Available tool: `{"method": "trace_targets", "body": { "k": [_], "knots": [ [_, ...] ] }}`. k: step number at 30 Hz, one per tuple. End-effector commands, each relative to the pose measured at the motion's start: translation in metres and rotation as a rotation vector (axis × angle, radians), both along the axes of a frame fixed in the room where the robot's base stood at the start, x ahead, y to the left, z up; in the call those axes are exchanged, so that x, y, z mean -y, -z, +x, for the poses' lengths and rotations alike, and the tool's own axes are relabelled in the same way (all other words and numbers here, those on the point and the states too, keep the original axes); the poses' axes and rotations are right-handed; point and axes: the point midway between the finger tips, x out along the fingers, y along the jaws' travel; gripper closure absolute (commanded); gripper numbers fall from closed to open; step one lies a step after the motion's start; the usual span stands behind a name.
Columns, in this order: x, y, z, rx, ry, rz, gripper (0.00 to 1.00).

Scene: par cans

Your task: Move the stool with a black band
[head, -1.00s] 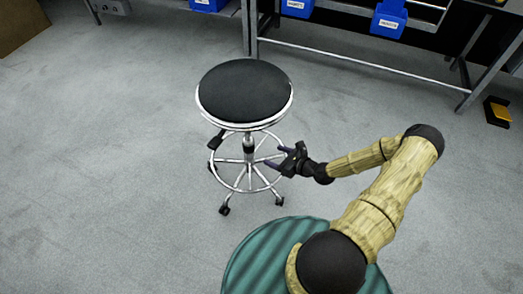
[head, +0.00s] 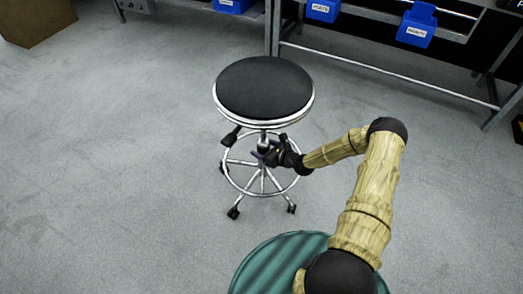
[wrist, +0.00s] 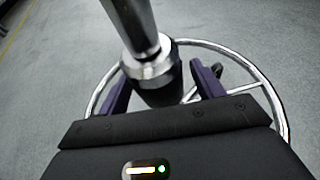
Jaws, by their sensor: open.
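The stool (head: 264,88) stands upright on the floor in the head view. It has a round black seat with a chrome rim, a chrome foot ring and a base on black casters. My gripper (head: 265,152) is under the seat at the central column, inside the foot ring's outline. In the wrist view, the column (wrist: 147,60) runs down between the two purple fingers of my gripper (wrist: 163,85), which are open on either side of it. The foot ring (wrist: 240,62) curves around and beyond the fingers. Contact between fingers and column cannot be told.
A metal workbench frame (head: 390,72) with blue bins (head: 417,25) stands behind the stool. A brown box (head: 35,20) is at the far left. The grey floor left of the stool is clear.

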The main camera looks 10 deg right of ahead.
Motion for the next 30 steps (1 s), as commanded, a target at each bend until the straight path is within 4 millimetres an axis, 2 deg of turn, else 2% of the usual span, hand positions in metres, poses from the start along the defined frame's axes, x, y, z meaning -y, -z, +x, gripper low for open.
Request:
{"method": "trace_targets", "body": {
  "k": [4, 13, 14, 21, 24, 30],
  "knots": [
    [-0.007, 0.0058, 0.0095, -0.001, 0.0, 0.001, 0.33],
    [-0.0079, 0.0053, 0.0109, -0.001, 0.002, 0.001, 0.33],
    [-0.008, 0.0054, 0.0108, -0.001, 0.002, 0.001, 0.37],
    [-0.0078, 0.0054, 0.0108, 0.0, 0.001, 0.0, 0.84],
    [-0.0078, 0.0055, 0.0107, 0.0, 0.001, 0.0, 1.0],
    [-0.0077, 0.0056, 0.0107, 0.0, 0.001, 0.0, 1.0]
  ]
}}
